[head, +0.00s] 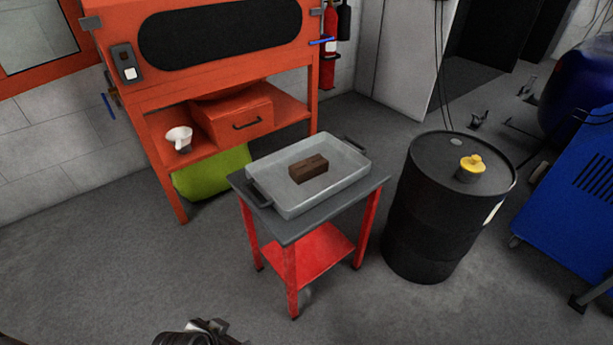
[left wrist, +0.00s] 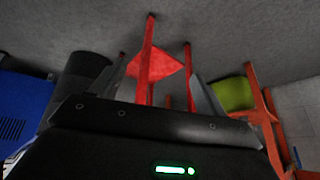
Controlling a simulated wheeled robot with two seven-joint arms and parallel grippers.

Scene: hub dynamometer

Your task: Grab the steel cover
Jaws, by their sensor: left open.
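No separate piece is plainly a steel cover. The nearest match is a grey metal tray (head: 335,189) with a dark handle at each end, on a small red-legged table (head: 293,238) in the head view. A dark brown block (head: 308,168) lies in the tray. My left gripper (left wrist: 160,88) is open and empty in the left wrist view, its two fingers spread apart. That view is upside down, with the red table legs beyond the fingers. The gripper is apart from the tray. A dark mechanical part cuts into the bottom edge of the head view. My right gripper is not in view.
An orange bench (head: 225,75) with a drawer box, a white funnel-like item (head: 179,138) and a green container (head: 213,175) stands behind. A blue machine (head: 575,190) is far right. Floor in front is clear.

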